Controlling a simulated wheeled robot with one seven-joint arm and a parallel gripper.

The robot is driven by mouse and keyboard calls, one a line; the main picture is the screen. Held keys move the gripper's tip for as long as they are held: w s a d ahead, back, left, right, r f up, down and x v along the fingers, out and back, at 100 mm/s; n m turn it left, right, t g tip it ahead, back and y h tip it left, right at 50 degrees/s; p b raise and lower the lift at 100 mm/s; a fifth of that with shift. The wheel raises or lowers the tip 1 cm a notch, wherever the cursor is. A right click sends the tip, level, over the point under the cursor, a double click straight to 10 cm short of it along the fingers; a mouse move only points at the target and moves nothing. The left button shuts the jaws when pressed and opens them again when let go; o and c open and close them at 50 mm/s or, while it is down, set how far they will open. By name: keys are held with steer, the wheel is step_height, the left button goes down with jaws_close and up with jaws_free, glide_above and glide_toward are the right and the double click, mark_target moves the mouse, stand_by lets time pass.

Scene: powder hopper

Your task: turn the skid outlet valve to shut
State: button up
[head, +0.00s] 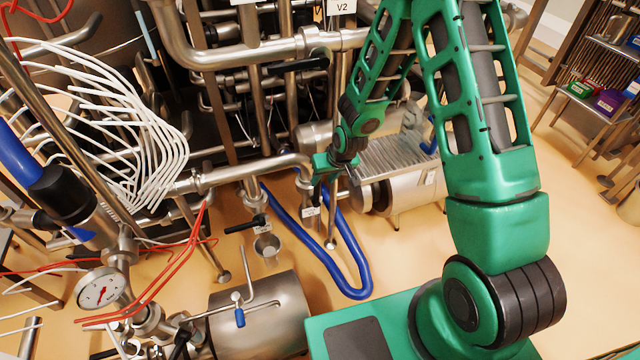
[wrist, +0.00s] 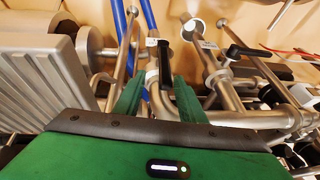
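My gripper (head: 318,190) hangs over the pipework near the blue hose, fingers pointing down. In the wrist view my gripper (wrist: 157,92) is open, its two green fingers apart. A black lever handle (wrist: 165,62) shows between and beyond the fingertips, closer to the right finger; I cannot tell if they touch. It has a small white tag (wrist: 152,42) beside it; the tag also shows in the head view (head: 310,211). A second black lever (wrist: 245,52) is to the right, also seen in the head view (head: 248,222). The tags are unreadable, so I cannot tell which lever is the skid outlet valve.
A blue hose (head: 358,290) loops on the floor below my gripper. A ribbed steel motor or pump housing (head: 395,158) stands just right of it. Steel pipes (head: 250,172) run left. A pipe tagged V2 (head: 342,8) is above.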

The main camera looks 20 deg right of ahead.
steer(key=shift+v, duration=2.5)
steer(key=shift+m+g+h, duration=0.4)
steer(key=shift+m+h, duration=0.1)
steer(key=shift+h, duration=0.3)
steer(key=s+d+r, duration=0.1)
steer(key=d+r, duration=0.1)
steer(key=d, duration=0.1)
steer(key=s+d+r, duration=0.1)
steer(key=d+r, duration=0.2)
steer(key=s+d+r, duration=0.2)
steer(key=r, duration=0.1)
steer(key=shift+d+r, duration=0.1)
steer(key=shift+d, duration=0.3)
steer(key=s+d+r+m+g+h, duration=0.1)
steer(key=s+d+r+m, duration=0.1)
steer(key=s+d+r, duration=0.65)
steer(key=s+d+r+m+g, duration=0.1)
steer(key=s+r, duration=0.2)
steer(key=s, duration=0.4)
steer(key=s+d+r+m, duration=0.1)
steer(key=s+r, duration=0.2)
steer(key=s, duration=0.5)
steer(key=s+d+r+m+g+y, duration=0.1)
steer(key=s+r+m, duration=0.1)
steer(key=s, duration=0.5)
steer(key=shift+s+r+g, duration=0.2)
steer(key=shift+r+g, duration=0.1)
steer(key=shift+r, duration=0.55)
steer(key=shift+w+a, duration=0.1)
